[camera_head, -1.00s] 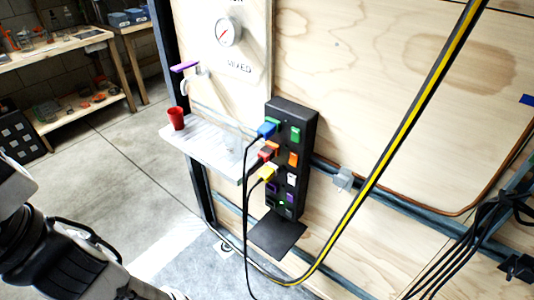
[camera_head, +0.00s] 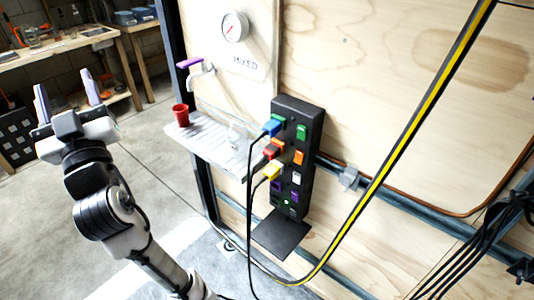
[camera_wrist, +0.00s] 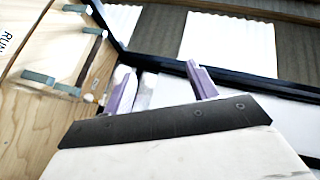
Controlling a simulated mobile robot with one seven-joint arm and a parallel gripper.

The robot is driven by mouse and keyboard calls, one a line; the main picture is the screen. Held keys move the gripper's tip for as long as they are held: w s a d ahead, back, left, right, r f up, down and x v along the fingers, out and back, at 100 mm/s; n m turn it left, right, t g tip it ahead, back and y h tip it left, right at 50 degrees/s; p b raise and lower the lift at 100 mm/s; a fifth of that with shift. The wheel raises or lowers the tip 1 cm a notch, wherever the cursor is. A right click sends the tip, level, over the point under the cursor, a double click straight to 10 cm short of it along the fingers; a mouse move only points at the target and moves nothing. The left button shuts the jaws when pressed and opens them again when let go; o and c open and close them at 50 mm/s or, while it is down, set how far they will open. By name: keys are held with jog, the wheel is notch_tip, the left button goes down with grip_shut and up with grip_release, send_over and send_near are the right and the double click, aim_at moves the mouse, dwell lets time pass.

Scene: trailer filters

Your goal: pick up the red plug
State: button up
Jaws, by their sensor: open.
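The red plug (camera_head: 272,152) sits in the black socket panel (camera_head: 297,150) on the wooden wall, with a black cable hanging from it. It is between the blue plug (camera_head: 271,128) above and the yellow plug (camera_head: 272,171) below. My gripper (camera_head: 65,94) is raised at the left in the head view, well away from the panel. Its two pale purple fingers are spread and empty. In the wrist view my gripper (camera_wrist: 160,90) shows the same fingers apart, with no plug in view there.
A white shelf (camera_head: 190,138) with a red cup (camera_head: 181,115) juts out left of the panel, below a purple-handled tap (camera_head: 195,68). A yellow-black striped hose (camera_head: 400,140) runs diagonally right of the panel. A black plate (camera_head: 281,234) sticks out below it.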

jog(key=w+d+f+m+h, duration=0.6)
jog(key=w+f+h, duration=0.3)
jog(key=w+h, duration=0.1)
jog(key=m+g+h+b, duration=0.2)
jog(key=m+g+h, duration=0.75)
jog(key=h, duration=0.25)
send_near(268, 152)
jog(key=shift+h, duration=0.3)
jog(key=p+x, duration=0.1)
jog(key=x, duration=0.3)
jog(key=shift+w+d+f+p, duration=0.2)
jog(key=shift+w+p, duration=0.1)
jog(key=shift+p, duration=0.1)
jog(key=shift+t, duration=0.25)
jog(key=shift+f+p+x, duration=0.2)
jog(key=shift+p+x, duration=0.75)
jog(key=shift+x, duration=1.95)
jog(key=shift+a, duration=0.2)
jog(key=c, duration=1.2)
jog(key=shift+o, duration=0.2)
